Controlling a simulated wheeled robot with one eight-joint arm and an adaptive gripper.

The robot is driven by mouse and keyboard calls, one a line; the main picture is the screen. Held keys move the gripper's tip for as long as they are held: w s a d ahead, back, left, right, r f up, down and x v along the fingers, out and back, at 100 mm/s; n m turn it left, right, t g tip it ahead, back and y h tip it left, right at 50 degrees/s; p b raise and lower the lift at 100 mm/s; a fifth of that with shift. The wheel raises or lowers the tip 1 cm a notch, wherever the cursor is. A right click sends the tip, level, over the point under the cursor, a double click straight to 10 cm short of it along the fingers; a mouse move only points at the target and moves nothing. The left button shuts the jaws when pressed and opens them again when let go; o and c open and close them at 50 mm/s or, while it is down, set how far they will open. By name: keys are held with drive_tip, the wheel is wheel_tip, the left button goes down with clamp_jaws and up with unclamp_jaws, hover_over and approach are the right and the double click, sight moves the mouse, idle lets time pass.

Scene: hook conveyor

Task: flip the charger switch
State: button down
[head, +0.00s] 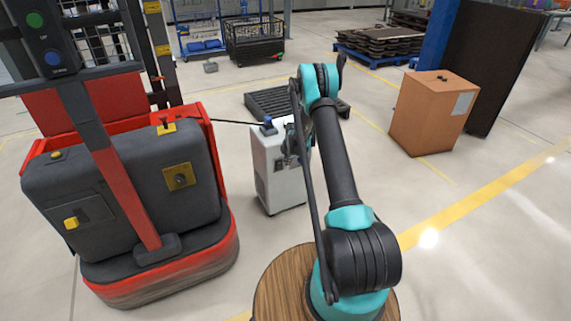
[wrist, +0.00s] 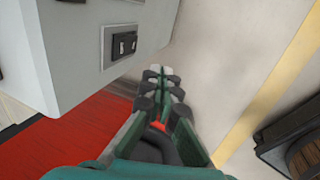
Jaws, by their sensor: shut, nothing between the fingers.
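The charger (head: 270,170) is a pale grey cabinet on small wheels, standing on the floor beside the red forklift. In the wrist view its wall (wrist: 75,60) fills the upper left. The charger switch (wrist: 124,44) is a black rocker in a light frame on that wall. My gripper (wrist: 158,76) is shut and empty. In the wrist view its tips lie below and to the right of the switch and look apart from it. In the head view my gripper (head: 291,145) is at the charger's upper right side, where my arm hides part of the cabinet; the switch cannot be made out there.
The red and grey forklift (head: 130,190) stands close on the left, and a black cable runs from it to the charger. A dark slatted pallet (head: 285,101) lies behind the charger. A cardboard box (head: 433,112) stands at right. The floor between is clear.

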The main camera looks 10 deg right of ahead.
sight(281, 167)
drive_tip(key=shift+w+a+f, duration=0.35)
drive_tip(key=shift+w+f, duration=0.7)
drive_tip(key=shift+f, duration=0.35)
drive_tip(key=shift+w+a+f, duration=0.3)
drive_tip(key=shift+w+f, duration=0.7)
drive_tip(key=shift+f, duration=0.4)
drive_tip(key=shift+w+a+f, duration=0.35)
drive_tip(key=shift+w+f, duration=0.7)
drive_tip(key=shift+f, duration=0.35)
